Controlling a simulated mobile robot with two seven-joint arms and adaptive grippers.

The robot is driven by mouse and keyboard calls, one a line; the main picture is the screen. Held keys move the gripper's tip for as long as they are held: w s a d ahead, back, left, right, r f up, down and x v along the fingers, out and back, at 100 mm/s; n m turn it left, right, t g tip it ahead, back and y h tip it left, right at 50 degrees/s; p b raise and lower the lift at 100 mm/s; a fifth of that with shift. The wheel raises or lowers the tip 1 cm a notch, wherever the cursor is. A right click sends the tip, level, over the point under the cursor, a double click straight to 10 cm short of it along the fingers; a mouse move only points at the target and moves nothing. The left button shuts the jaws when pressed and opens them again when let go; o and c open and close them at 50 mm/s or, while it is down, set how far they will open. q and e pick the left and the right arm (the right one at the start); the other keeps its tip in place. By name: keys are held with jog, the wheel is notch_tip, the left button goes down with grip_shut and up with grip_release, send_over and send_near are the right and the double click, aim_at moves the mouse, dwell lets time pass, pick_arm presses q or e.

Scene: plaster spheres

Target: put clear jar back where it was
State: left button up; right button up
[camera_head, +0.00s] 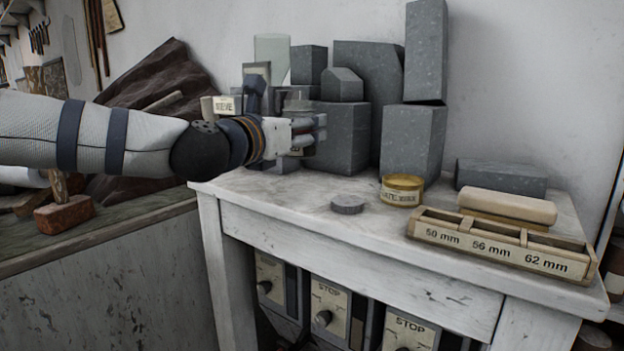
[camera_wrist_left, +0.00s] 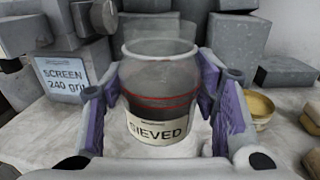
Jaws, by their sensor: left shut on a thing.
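The clear jar (camera_wrist_left: 160,75) is upright between my left gripper's fingers in the left wrist view. It is open-topped, with dark contents, a red line around it and a label reading "SIEVED". My left gripper (camera_wrist_left: 165,110) is shut on the jar, one purple-padded finger on each side. In the head view my left gripper (camera_head: 308,132) is over the back left of the white table (camera_head: 275,197), in front of grey blocks. There the jar is mostly hidden by the gripper. I cannot tell whether its base touches the table. My right gripper is not in view.
Grey blocks (camera_head: 413,140) crowd the table's back. A "SCREEN 240 grit" card (camera_wrist_left: 72,82) stands left of the jar. A grey disc (camera_head: 347,204), a yellow tin (camera_head: 402,190) and a wooden rack (camera_head: 500,246) marked in millimetres occupy the front. The front left tabletop is clear.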

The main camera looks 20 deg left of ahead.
pick_arm(q)
jog(key=w+f, duration=0.2)
jog(key=w+f+b, duration=0.1)
jog(key=f, duration=0.1)
jog(key=shift+w+d+f, duration=0.2)
jog(key=shift+w+f, duration=0.15)
jog(key=f, duration=0.2)
jog(key=w+f, duration=0.1)
jog(key=shift+f, duration=0.4)
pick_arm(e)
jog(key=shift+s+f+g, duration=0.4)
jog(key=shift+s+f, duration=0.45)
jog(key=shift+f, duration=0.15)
pick_arm(q)
jog(key=shift+s+r, duration=0.1)
jog(key=shift+f+b, duration=0.35)
jog(key=shift+f, duration=0.05)
jog(key=o, duration=1.4)
jog(key=shift+r, duration=0.1)
jog(key=shift+o, duration=0.2)
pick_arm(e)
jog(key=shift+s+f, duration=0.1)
pick_arm(q)
jog(key=shift+r, duration=0.15)
